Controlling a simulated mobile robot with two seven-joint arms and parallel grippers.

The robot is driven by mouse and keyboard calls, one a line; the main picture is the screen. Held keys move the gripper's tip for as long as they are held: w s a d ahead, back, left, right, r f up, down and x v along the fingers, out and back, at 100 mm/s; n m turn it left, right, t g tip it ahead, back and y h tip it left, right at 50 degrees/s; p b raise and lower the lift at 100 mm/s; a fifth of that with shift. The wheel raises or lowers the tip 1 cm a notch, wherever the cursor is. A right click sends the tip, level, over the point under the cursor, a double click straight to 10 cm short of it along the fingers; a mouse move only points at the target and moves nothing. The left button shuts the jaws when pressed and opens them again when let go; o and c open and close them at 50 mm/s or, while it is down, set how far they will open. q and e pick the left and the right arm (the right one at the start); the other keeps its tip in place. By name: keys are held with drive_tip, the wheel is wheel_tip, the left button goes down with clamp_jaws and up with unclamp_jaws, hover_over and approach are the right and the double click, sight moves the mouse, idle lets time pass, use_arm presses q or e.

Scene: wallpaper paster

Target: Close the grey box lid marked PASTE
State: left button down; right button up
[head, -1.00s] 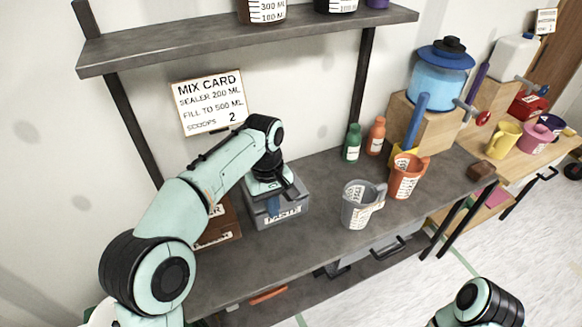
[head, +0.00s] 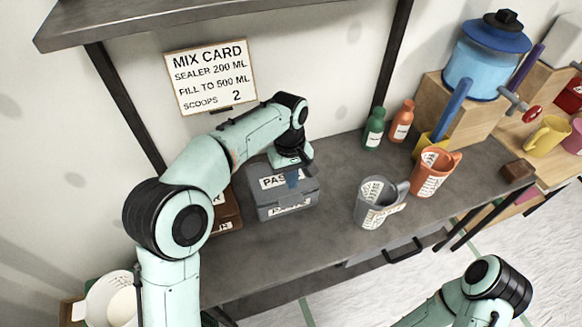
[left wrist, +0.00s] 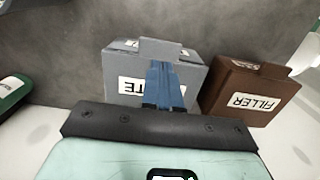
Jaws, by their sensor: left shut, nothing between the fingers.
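The grey box (head: 268,212) stands on the dark workbench with its grey lid (head: 306,186) lying down over its top, flat as far as I can tell. A PASTE label shows on the lid, partly covered, and another on the front. My left gripper (head: 292,182) is shut and empty, its blue fingers pointing down at the lid. In the left wrist view, the shut fingers (left wrist: 160,68) lie across the lid's label on the grey box (left wrist: 118,62); I cannot tell if they touch it. My right gripper is out of view.
A brown FILLER box (left wrist: 254,92) stands beside the grey box. A grey jug (head: 367,203) and an orange jug (head: 432,175) stand to the right, with green (head: 374,128) and orange (head: 402,121) bottles behind. A shelf (head: 190,18) hangs above. Bare bench lies in front.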

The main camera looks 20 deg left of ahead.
sight(292, 203)
use_arm(q)
wheel_tip(292, 203, down, 6)
drive_tip(key=shift+s+d+r+b, duration=0.1)
drive_tip(key=shift+s+d+b, duration=0.05)
drive_tip(key=shift+b, duration=0.15)
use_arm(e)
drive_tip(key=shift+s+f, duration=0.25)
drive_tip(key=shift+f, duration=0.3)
use_arm(q)
drive_tip(key=shift+s+d+f+b, duration=0.15)
drive_tip(key=shift+f+b, duration=0.1)
drive_tip(key=shift+f, duration=0.3)
drive_tip(key=shift+s+f+b, duration=0.1)
drive_tip(key=shift+f+b, duration=0.1)
drive_tip(key=shift+f, duration=0.35)
drive_tip(key=shift+s, duration=0.15)
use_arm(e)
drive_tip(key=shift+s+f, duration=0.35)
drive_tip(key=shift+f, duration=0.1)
use_arm(q)
drive_tip(key=shift+f, duration=0.1)
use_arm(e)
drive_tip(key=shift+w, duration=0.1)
